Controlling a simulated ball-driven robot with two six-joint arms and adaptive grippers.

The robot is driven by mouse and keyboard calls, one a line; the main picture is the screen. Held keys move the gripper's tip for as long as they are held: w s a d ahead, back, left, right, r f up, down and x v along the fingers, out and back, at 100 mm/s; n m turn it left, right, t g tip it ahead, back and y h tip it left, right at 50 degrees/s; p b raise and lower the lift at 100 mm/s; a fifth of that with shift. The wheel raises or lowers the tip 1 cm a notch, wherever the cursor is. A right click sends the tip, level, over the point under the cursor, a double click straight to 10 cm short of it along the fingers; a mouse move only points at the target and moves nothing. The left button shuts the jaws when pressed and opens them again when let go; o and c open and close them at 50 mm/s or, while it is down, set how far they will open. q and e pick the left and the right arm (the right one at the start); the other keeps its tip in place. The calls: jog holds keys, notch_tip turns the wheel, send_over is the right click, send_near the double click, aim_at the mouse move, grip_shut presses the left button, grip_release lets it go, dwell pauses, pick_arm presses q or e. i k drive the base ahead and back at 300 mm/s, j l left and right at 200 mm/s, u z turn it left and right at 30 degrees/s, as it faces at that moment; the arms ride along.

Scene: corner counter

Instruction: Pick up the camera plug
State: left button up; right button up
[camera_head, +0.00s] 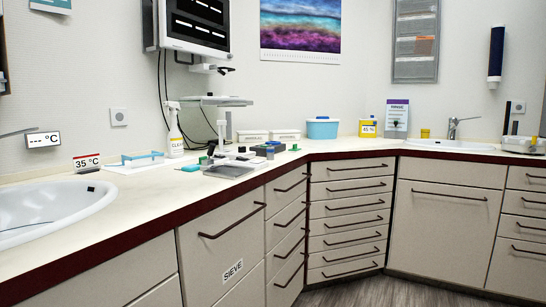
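I cannot make out for certain which item is the camera plug. Several small items lie on the counter (150,205) in the middle of the view, among them a green piece (204,160), a dark grey block (229,171) and a black device (266,150). They are too small to name surely. A small black piece (90,189) lies on the rim of the left basin. Neither of my grippers shows in this view.
A white basin (60,205) is at the left, a sink (450,146) at the far right. A spray bottle (175,130), a blue-lidded tub (322,128) and a monitor (195,24) stand or hang behind the items. Drawers (348,210) front the counter. The counter's front strip is mostly clear.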

aim_at(271, 149)
jog(key=i, duration=0.4)
jog(key=i+l, duration=0.15)
jog(key=i, duration=0.3)
jog(key=i+l, duration=0.25)
